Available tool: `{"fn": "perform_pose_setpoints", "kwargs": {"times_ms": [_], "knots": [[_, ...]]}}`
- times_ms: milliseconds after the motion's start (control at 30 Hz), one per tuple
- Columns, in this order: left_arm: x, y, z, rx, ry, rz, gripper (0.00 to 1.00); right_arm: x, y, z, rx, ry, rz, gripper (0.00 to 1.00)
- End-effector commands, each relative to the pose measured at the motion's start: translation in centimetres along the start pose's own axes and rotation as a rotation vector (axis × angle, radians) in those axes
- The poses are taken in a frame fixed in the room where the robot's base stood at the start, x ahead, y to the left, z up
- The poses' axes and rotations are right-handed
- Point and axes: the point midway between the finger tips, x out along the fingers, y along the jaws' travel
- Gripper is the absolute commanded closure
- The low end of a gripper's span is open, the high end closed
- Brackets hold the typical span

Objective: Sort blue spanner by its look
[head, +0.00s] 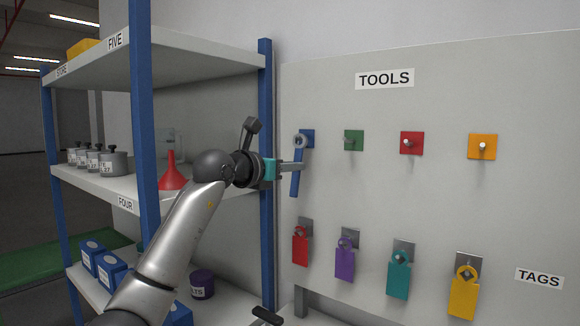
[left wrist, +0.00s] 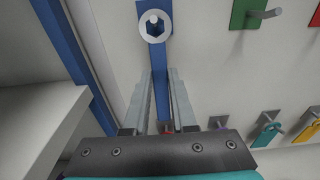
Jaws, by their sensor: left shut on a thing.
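The blue spanner (head: 295,182) hangs upright at the tools board (head: 440,110), in front of the blue square (head: 308,134). Its pale ring head is around the peg, as the left wrist view shows, and its blue handle (left wrist: 160,62) points down. My left gripper (head: 300,166) is shut on the handle below the ring, with one finger on each side. In the left wrist view the gripper (left wrist: 161,90) hides part of the handle's lower end. My right gripper is not in view.
Green (head: 354,141), red (head: 411,143) and orange (head: 482,147) squares with empty pegs are to the right. Several coloured tags, such as the purple tag (head: 345,262), hang below. A blue-posted shelf (head: 205,62) with a red funnel (head: 171,174) stands close on the left.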

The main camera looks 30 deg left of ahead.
Motion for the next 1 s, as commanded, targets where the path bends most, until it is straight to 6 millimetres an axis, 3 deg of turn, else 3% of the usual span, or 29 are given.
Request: {"fn": "perform_pose_setpoints", "kwargs": {"times_ms": [233,267,533,833,1000], "knots": [[-0.1,0.0,0.1,0.0,-0.003,0.001,1.0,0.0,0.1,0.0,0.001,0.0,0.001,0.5],[-0.1,0.0,0.1,0.0,-0.004,0.001,0.72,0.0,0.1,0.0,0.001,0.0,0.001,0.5],[-0.1,0.0,0.1,0.0,-0.002,0.0,0.42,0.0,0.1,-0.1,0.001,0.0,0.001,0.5],[-0.1,0.0,-0.1,0.0,0.003,0.001,0.41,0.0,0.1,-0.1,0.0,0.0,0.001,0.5],[-1.3,0.1,-0.1,0.002,0.001,0.002,0.41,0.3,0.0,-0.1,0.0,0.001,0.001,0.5]]}}
